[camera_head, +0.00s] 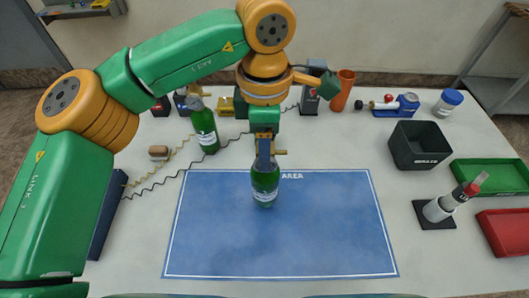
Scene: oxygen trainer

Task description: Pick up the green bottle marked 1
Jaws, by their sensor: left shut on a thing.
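A green bottle (265,186) with a pale label stands upright, or is held upright, at the top of the blue mat. My left gripper (265,158) is above it and shut on its neck. I cannot tell whether the bottle's base touches the mat. A second green bottle (204,130) with a pale label stands behind and to the left, apart from the gripper. The marks on both labels are too small to read. My right gripper is not in view.
The blue mat (280,245) is otherwise bare. At the right are a black bin (419,146), a green tray (490,176), a red tray (505,230) and a stand with a white-and-red item (440,207). An orange cup (342,90) stands behind. Coiled cords lie at the left.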

